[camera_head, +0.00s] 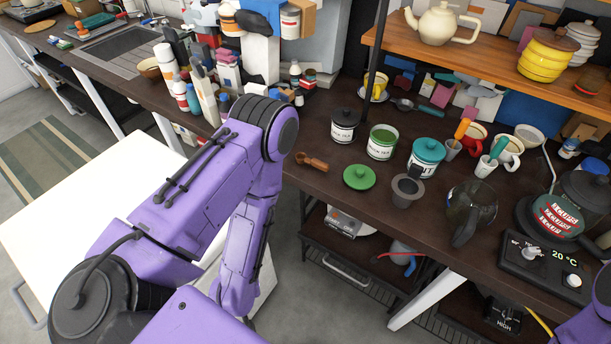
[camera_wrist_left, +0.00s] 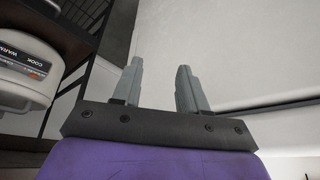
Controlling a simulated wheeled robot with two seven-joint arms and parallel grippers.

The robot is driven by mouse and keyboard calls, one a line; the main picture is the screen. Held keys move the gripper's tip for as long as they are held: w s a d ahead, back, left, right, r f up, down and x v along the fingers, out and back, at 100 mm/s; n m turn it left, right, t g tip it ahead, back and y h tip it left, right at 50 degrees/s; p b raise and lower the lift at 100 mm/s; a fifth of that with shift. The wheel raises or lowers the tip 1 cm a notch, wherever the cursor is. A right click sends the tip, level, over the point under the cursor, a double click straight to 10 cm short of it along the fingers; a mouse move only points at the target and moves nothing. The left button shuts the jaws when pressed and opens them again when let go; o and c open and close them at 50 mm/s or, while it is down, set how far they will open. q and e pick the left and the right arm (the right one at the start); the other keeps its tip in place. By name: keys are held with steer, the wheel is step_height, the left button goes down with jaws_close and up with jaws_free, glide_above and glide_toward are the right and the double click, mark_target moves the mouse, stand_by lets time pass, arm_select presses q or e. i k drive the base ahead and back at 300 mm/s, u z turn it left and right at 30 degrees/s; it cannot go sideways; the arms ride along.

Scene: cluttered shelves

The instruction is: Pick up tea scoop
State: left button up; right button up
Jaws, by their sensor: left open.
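The tea scoop is a small brown wooden scoop (camera_head: 312,161) lying on the dark counter, left of a green lid (camera_head: 359,177) and in front of a black-lidded canister (camera_head: 344,125). My left arm bends just left of the scoop in the head view, its forearm pointing down past the counter's front edge. My left gripper (camera_wrist_left: 159,68) shows in the left wrist view, open with nothing between its fingers. The scoop is not in that view. Of my right arm only a purple part shows at the lower right corner of the head view; its gripper is out of view.
An open green-filled canister (camera_head: 382,142), a teal-lidded canister (camera_head: 426,157), a small dark cup (camera_head: 407,190) and a glass pitcher (camera_head: 472,212) stand right of the scoop. A wooden shelf (camera_head: 490,63) overhangs the back. A white rice cooker (camera_wrist_left: 22,72) sits on the lower rack.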

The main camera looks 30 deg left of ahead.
mark_target(300, 158)
steer(key=k, duration=0.75)
steer(key=z, duration=1.5)
steer(key=i, duration=0.45)
steer(key=u, duration=2.45)
